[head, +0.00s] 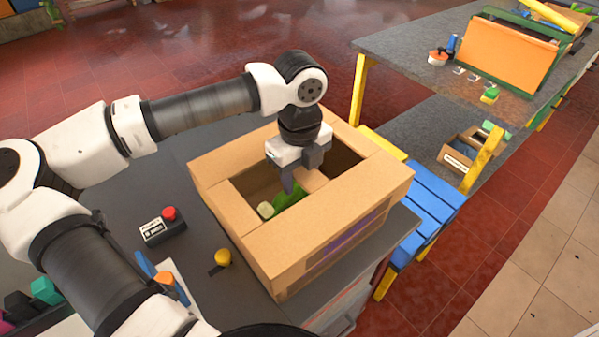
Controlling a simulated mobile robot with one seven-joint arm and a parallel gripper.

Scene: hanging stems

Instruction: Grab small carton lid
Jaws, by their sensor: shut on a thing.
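An open cardboard carton (325,232) stands on the dark grey table, with wide flat borders around its opening. My gripper (298,184) points down into the opening. It is shut on a small tan cardboard piece (311,180), which I take to be the small carton lid. My gripper hides part of this piece, and the exact contact is too small to see. A green thing (288,197) and a pale yellowish thing (265,209) show inside the carton, below and left of my gripper.
A black box with a red button (163,225) and a yellow knob (223,257) are left of the carton. A blue-slatted bench (432,205) stands right of the table. A grey workbench (410,50) with an orange panel is at the upper right. Red floor lies between.

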